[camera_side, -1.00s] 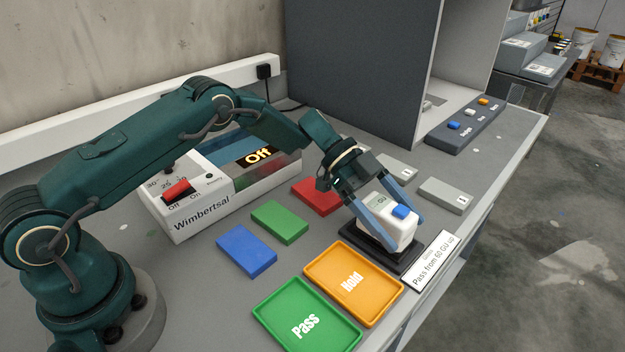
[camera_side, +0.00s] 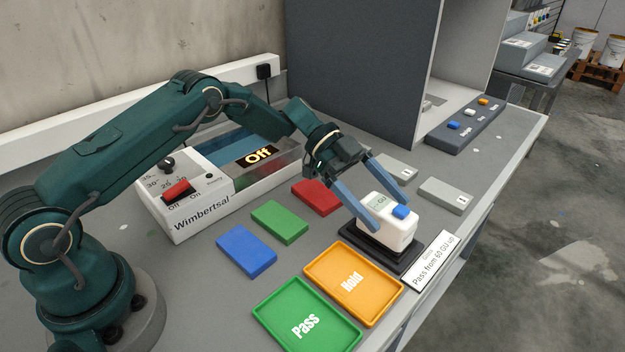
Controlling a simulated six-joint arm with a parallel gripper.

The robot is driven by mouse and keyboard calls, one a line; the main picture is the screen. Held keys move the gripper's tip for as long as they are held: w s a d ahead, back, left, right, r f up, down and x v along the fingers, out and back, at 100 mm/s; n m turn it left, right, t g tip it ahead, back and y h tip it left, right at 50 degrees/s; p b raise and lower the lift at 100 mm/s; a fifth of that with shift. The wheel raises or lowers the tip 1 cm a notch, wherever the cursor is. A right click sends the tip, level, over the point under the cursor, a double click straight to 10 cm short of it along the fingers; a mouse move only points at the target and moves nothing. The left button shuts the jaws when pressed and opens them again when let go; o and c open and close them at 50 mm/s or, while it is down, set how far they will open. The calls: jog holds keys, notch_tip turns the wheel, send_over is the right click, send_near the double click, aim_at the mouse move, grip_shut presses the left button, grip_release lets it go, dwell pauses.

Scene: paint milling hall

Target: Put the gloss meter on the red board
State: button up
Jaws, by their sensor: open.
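The gloss meter (camera_side: 387,228) is a white block with a blue button and a small display on top. It sits on a black base (camera_side: 357,241) near the front edge of the bench. The red board (camera_side: 318,196) lies flat on the bench, left of and behind the meter, and looks bare.
A green board (camera_side: 279,222) and a blue board (camera_side: 246,250) lie left of the red one. The orange Hold tray (camera_side: 375,305) and green Pass tray (camera_side: 285,318) are in front. A Wimbertsal machine (camera_side: 200,205) reads Off.

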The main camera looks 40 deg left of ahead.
aim_at(410, 235)
jog(key=shift+x, duration=2.4)
grip_shut()
